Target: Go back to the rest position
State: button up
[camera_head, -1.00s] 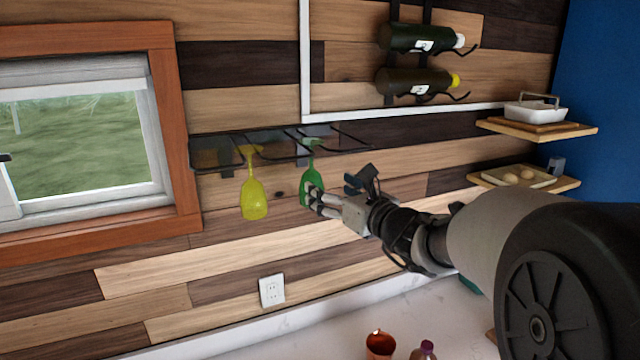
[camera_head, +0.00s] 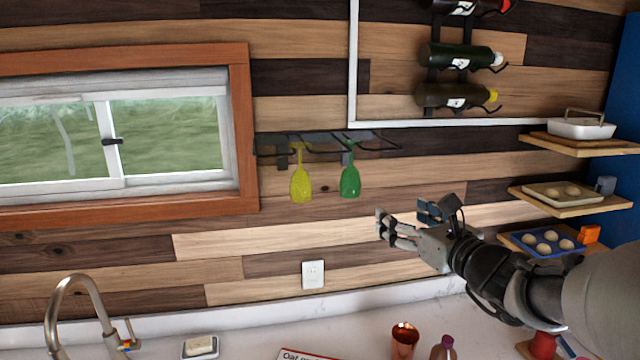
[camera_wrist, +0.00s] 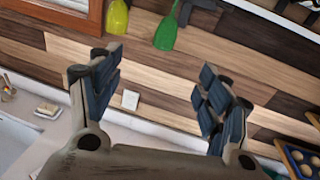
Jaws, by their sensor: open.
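My gripper (camera_head: 405,228) is open and empty in the head view, in front of the plank wall, below and right of the hanging glasses. In the wrist view my gripper (camera_wrist: 150,95) shows its two dark-padded fingers spread apart with nothing between them. A green glass (camera_head: 350,181) hangs upside down from the black rack (camera_head: 320,143), beside a yellow glass (camera_head: 301,184). Both glasses also show at the top of the wrist view, the green one (camera_wrist: 167,32) and the yellow one (camera_wrist: 116,18) cut off by the edge.
Wooden shelves (camera_head: 590,148) stand at the right, with a white dish (camera_head: 581,128) and a blue tray of round items (camera_head: 530,250). Wine bottles (camera_head: 455,95) hang above. A copper cup (camera_head: 404,342), a purple-capped bottle (camera_head: 446,343) and a faucet (camera_head: 72,290) stand on the counter.

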jog(key=s+a+f+n+g+y+b, duration=0.35)
jog(key=s+a+f+n, duration=0.2)
jog(key=a+n, duration=0.3)
jog(key=s+a+f+n+g+h+b, duration=0.1)
jog(key=s+a+f+n+g+b, duration=0.2)
jog(key=s+f+n, duration=0.3)
jog(key=s+a+f+n+g+h+b, duration=0.1)
jog(key=s+a+f+n+g+b, duration=0.25)
jog(key=s+f, duration=0.4)
jog(key=s+d+f+n+g+h+b, duration=0.1)
jog(key=s+d+f+n+h+b, duration=0.5)
jog(key=s+d+f+n, duration=0.6)
jog(key=s+f+n+h, duration=0.1)
jog(key=s+f, duration=0.1)
jog(key=s, duration=0.1)
jog(key=shift+h+b, duration=0.35)
jog(key=shift+s, duration=0.1)
